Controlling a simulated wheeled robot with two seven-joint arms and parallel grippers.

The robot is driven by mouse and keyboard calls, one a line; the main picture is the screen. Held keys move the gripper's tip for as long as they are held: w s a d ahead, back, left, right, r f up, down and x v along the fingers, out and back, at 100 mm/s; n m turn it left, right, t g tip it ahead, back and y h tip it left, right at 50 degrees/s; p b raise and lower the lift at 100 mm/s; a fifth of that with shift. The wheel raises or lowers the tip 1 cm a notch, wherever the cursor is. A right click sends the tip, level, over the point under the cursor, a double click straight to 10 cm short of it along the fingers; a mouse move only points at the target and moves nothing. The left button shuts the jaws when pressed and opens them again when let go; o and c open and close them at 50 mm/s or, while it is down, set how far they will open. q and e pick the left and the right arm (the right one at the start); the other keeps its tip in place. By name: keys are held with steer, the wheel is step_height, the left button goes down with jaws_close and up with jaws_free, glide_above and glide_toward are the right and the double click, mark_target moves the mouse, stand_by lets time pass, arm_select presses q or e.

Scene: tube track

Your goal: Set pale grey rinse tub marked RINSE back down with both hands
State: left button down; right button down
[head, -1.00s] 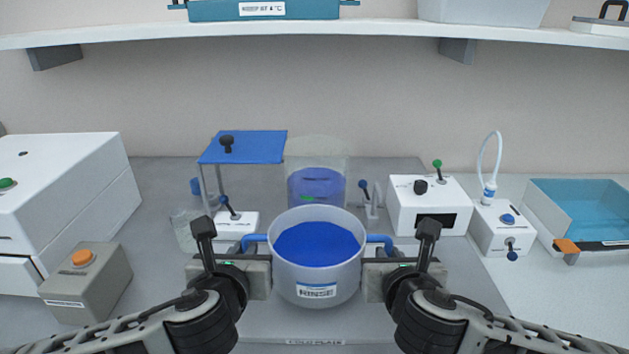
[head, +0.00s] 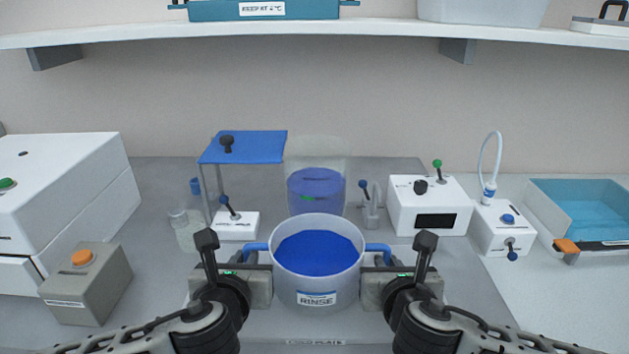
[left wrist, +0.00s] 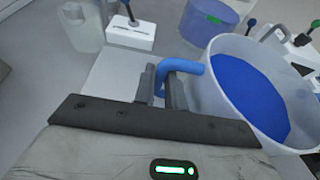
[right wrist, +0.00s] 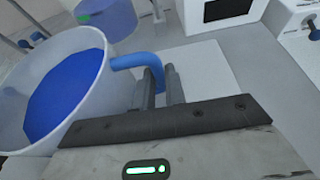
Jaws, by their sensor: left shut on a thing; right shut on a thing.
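The pale grey rinse tub (head: 317,285), marked RINSE on its front label, is in the middle of the head view. It is upright and holds blue liquid (head: 317,254). My left gripper (head: 262,251) is shut on the tub's left blue handle, which also shows in the left wrist view (left wrist: 184,66). My right gripper (head: 372,251) is shut on the right blue handle, clear in the right wrist view (right wrist: 136,60). A pale plate (right wrist: 205,75) lies below the tub. I cannot tell whether the tub's base touches it.
Behind the tub stands a clear vessel of blue liquid (head: 316,190). A blue-topped stand (head: 243,147) and a white switch box (head: 236,226) are behind left. White boxes (head: 430,206) and a blue tray (head: 585,205) are right. A grey box with orange button (head: 86,284) is left.

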arm_select(q)
steer(key=c, duration=1.4)
jaws_free()
steer(key=shift+w+a+r, duration=0.1)
steer(key=shift+a+r, duration=0.05)
steer(key=shift+a, duration=0.1)
arm_select(e)
steer(key=shift+w+d+r, duration=0.1)
steer(key=shift+d, duration=0.15)
arm_select(q)
steer(key=shift+o, duration=0.2)
steer(key=shift+d, duration=0.15)
arm_select(e)
steer(key=shift+a, duration=0.1)
arm_select(q)
steer(key=v, duration=1.2)
arm_select(e)
steer(key=shift+a+r, duration=0.1)
steer(key=shift+a, duration=0.1)
steer(key=c, duration=1.4)
jaws_free()
steer(key=shift+o, duration=0.2)
